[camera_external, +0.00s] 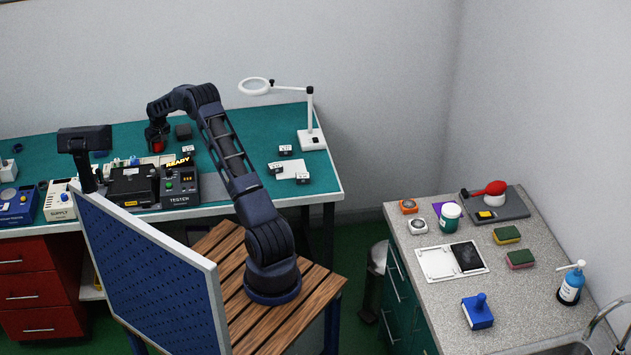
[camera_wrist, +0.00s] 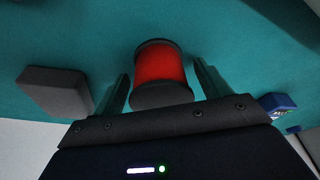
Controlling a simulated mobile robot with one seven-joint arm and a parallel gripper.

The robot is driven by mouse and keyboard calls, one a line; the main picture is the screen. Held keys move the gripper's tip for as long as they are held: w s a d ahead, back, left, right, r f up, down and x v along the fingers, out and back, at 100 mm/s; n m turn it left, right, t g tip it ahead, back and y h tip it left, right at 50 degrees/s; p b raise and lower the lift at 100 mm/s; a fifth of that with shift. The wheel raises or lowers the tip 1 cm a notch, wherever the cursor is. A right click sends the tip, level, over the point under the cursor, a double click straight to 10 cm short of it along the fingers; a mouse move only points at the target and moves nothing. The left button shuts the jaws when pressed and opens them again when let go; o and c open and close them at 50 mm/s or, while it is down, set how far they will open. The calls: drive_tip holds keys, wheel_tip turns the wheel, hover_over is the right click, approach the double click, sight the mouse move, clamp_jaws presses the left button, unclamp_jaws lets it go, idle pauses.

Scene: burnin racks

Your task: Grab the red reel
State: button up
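The red reel (camera_wrist: 160,65) has a red middle and dark flanges. In the wrist view it stands between the two fingers of my gripper (camera_wrist: 160,88), with a visible gap on each side. The fingers are open and do not appear to touch it. In the external view the reel (camera_external: 158,146) shows as a small red spot on the green bench, just below my gripper (camera_external: 157,138). The far ends of the fingers are partly dark in the wrist view.
A dark grey block (camera_wrist: 55,92) lies left of the fingers in the wrist view, and a small blue item (camera_wrist: 278,104) lies to the right. The tester (camera_external: 180,187) stands in front of the reel on the green bench (camera_external: 235,140). A magnifier lamp (camera_external: 311,138) stands farther right.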

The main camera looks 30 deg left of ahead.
drive_tip(key=c, duration=1.1)
drive_tip(key=shift+r, duration=0.1)
